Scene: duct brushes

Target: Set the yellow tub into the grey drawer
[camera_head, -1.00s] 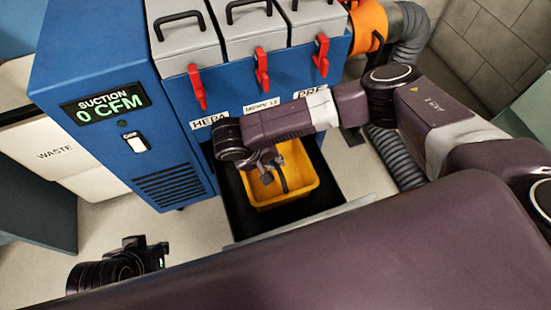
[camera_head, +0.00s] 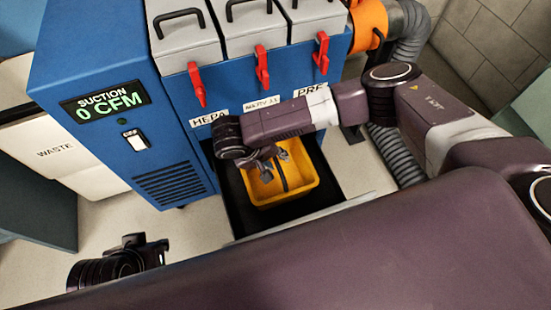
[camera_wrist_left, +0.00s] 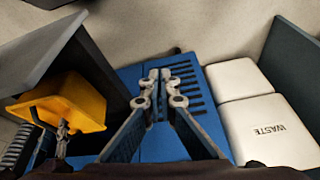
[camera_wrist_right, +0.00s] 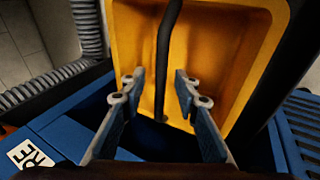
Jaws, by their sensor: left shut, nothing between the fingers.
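The yellow tub (camera_head: 312,182) with a dark bar handle sits inside the open drawer (camera_head: 237,205), upright as far as I can see. The drawer has a dark interior and a grey front panel (camera_head: 300,221). My right gripper (camera_head: 272,167) is above the tub, its fingers spread and empty; in the right wrist view the handle (camera_wrist_right: 163,75) shows beyond the open fingers (camera_wrist_right: 160,90). My left gripper (camera_head: 163,252) is shut and empty, low at the left and away from the drawer. The tub (camera_wrist_left: 72,100) also shows in the left wrist view. My right arm hides the tub's far side.
The blue suction machine (camera_head: 110,60) stands behind the drawer, with red latches and grey lids on top. A white waste bin (camera_head: 60,150) is at the left. A grey hose (camera_head: 395,160) runs at the right. The floor before the machine is clear.

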